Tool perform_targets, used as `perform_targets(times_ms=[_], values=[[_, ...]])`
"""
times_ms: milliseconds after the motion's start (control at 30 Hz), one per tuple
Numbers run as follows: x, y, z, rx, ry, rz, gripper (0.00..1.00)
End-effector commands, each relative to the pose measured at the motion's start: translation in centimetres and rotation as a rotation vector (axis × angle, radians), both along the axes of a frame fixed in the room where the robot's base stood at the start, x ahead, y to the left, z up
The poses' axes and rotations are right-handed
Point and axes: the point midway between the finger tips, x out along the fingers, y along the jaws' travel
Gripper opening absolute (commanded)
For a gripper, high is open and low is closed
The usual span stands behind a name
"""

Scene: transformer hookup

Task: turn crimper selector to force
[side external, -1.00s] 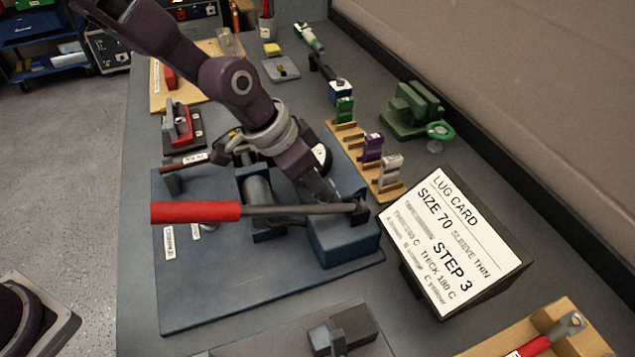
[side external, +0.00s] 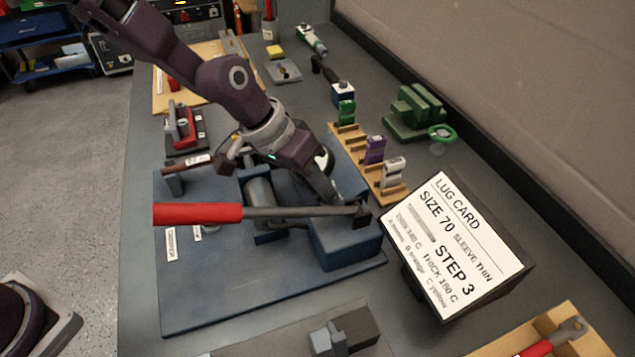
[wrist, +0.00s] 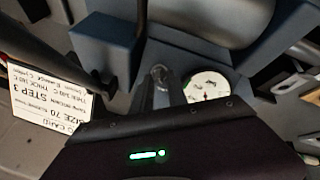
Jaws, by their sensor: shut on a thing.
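The crimper stands on a blue base plate (side external: 215,300). It has a blue block (side external: 345,250), a grey cylinder (side external: 262,200) and a long lever with a red grip (side external: 197,213). My gripper (side external: 342,200) points down at the top of the block, behind the lever's dark end. In the wrist view its fingers (wrist: 162,88) are close together on a small grey piece (wrist: 158,73), which looks like the selector. The fingers cover most of it, so its setting cannot be read. A round white dial (wrist: 207,87) sits just beside the fingers.
A lug card (side external: 455,240) on a dark stand reads size 70, step 3, close to the right of the crimper. A wooden rack (side external: 372,165) with green, purple and grey pieces stands behind. A green tool (side external: 415,110) is farther right.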

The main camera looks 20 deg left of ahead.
Motion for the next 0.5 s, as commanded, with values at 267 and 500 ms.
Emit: perform_targets(times_ms=[267,500], values=[[0.01,0.01,0.04,0.000,-0.001,0.000,0.27],[0.00,0.00,0.01,0.000,0.000,0.000,0.27]])
